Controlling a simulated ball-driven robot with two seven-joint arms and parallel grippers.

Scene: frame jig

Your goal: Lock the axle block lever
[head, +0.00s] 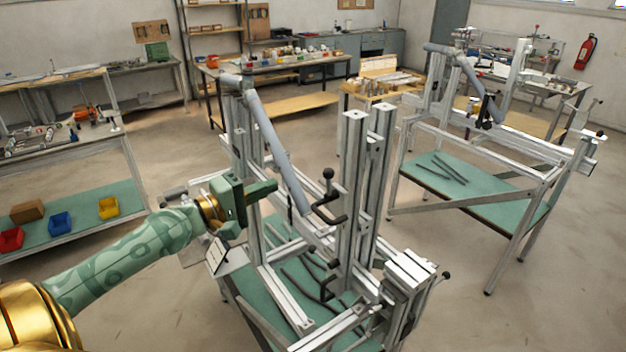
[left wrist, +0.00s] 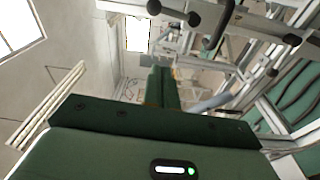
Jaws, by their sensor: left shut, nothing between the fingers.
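My left gripper (head: 262,189), with green jaws, is shut and empty at the left side of the near frame jig (head: 352,190). A grey tube (head: 275,145) slants down just right of its fingertips in the picture. A black ball-ended lever (head: 329,190) sits on the jig near the middle uprights, apart from the gripper. A silver block (head: 410,272) with a black knob (head: 446,275) is at the jig's near right corner. I cannot tell for sure which handle is the axle block lever. In the left wrist view, the shut fingers (left wrist: 160,85) point toward metal framework, with a black handle (left wrist: 218,25) at the top.
The jig's green lower shelf (head: 262,308) carries dark tubes. A second similar jig (head: 480,165) stands behind right. A bench with coloured bins (head: 60,222) is at left, and a loaded table (head: 270,75) is at the back. Open floor lies between them.

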